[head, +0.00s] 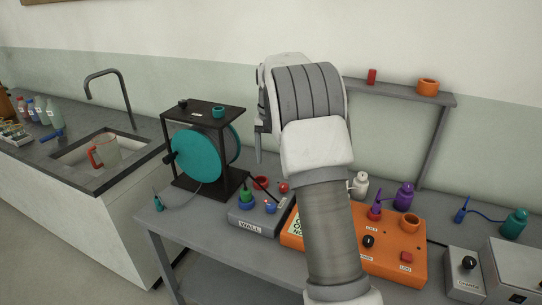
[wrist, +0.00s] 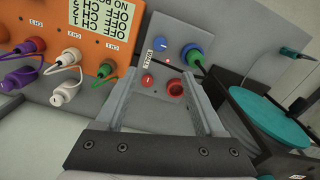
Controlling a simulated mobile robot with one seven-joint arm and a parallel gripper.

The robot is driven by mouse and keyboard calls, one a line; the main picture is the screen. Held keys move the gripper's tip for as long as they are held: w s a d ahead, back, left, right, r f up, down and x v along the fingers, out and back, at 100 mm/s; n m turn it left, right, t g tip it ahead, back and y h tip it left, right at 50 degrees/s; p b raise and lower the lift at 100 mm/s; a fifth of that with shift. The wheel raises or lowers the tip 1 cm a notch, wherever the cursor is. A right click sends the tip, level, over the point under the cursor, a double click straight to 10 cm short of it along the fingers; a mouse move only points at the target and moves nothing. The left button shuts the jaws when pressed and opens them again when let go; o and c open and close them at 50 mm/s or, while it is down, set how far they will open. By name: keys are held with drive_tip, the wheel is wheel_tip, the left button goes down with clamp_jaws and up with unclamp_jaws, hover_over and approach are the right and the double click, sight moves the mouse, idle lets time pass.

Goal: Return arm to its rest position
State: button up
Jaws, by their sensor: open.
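My arm (head: 328,220) rises through the middle of the head view, bent at a white upper joint. My gripper shows only partly there, as a thin grey finger left of that joint. In the wrist view my gripper (wrist: 163,92) is open, with both fingers apart and nothing between them. The fingers point toward the grey box labelled WALL (wrist: 150,103), seen upside down between and beyond them. This box also shows in the head view (head: 246,217). I cannot tell the exact distance from the fingertips to it.
The orange panel (head: 385,262), partly hidden by my arm, stands beside the grey box. A black-framed teal reel (head: 198,156) stands at left. Purple (head: 404,196) and teal (head: 514,224) plugs, a shelf (head: 400,92) and a grey box (head: 464,275) are at right. The sink (head: 92,152) is farther left.

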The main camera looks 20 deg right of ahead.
idle(0.3)
drive_tip(key=s+a+r+n+t, duration=0.2)
drive_tip(key=s+a+r, duration=0.3)
drive_tip(key=s, duration=0.4)
drive_tip(key=s+a+r+n+t, duration=0.1)
drive_tip(key=s+a+r, duration=0.2)
drive_tip(key=s+r, duration=0.5)
drive_tip(key=s+a+f+n+t, duration=0.1)
drive_tip(key=s+a+f, duration=0.1)
drive_tip(key=s, duration=0.6)
drive_tip(key=s+a+f+n+t, duration=0.1)
drive_tip(key=s+a+f+n, duration=0.1)
drive_tip(key=s, duration=0.7)
drive_tip(key=shift+s+t, duration=0.2)
drive_tip(key=shift+t, duration=0.1)
drive_tip(key=shift+a, duration=0.1)
drive_tip(key=c, duration=0.3)
drive_tip(key=shift+c, duration=0.2)
